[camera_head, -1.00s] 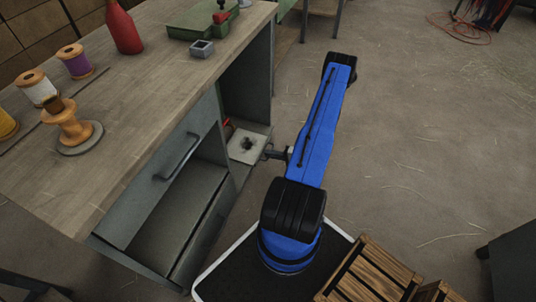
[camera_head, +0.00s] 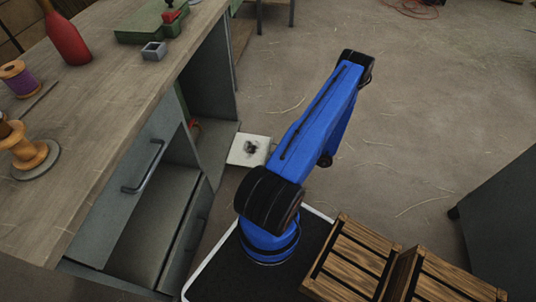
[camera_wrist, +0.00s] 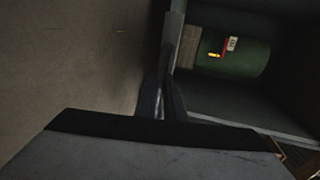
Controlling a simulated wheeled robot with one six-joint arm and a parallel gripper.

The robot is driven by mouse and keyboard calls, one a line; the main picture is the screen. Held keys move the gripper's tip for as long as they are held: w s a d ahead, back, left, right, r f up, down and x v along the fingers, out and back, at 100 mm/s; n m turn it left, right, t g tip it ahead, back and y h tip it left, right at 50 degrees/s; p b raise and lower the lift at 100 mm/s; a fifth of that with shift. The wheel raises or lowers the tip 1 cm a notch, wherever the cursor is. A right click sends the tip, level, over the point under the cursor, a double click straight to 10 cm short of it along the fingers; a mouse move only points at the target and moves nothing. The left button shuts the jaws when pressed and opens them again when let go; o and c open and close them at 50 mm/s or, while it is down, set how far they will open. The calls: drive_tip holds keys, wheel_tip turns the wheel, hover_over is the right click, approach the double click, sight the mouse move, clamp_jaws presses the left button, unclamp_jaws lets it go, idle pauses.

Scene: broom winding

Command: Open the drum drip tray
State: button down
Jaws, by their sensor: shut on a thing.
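The drum drip tray (camera_head: 249,149) is a pale square plate with a dark spot in its middle. In the head view it sticks out past the front of the open bench compartment, low near the floor. My gripper is hidden behind my blue arm in the head view. In the wrist view my gripper (camera_wrist: 162,103) has its dark fingers close together, shut on the tray's front part; the exact contact is too dark to see. The green drum (camera_wrist: 240,57) lies inside the compartment, with a red and yellow tap (camera_wrist: 217,53).
The workbench (camera_head: 105,120) stands left, with a drawer handle (camera_head: 143,167) on its front, and spools and a red bottle (camera_head: 66,36) on top. Wooden crates (camera_head: 352,257) sit at lower right. A dark cabinet (camera_head: 505,220) stands far right. Floor behind my arm is open.

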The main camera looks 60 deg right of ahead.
drive_tip(key=shift+s+d, duration=0.25)
drive_tip(key=shift+s, duration=0.25)
drive_tip(key=c, duration=1.8)
unclamp_jaws()
drive_tip(key=shift+c, duration=0.2)
drive_tip(key=v, duration=1.7)
drive_tip(key=shift+s, duration=0.25)
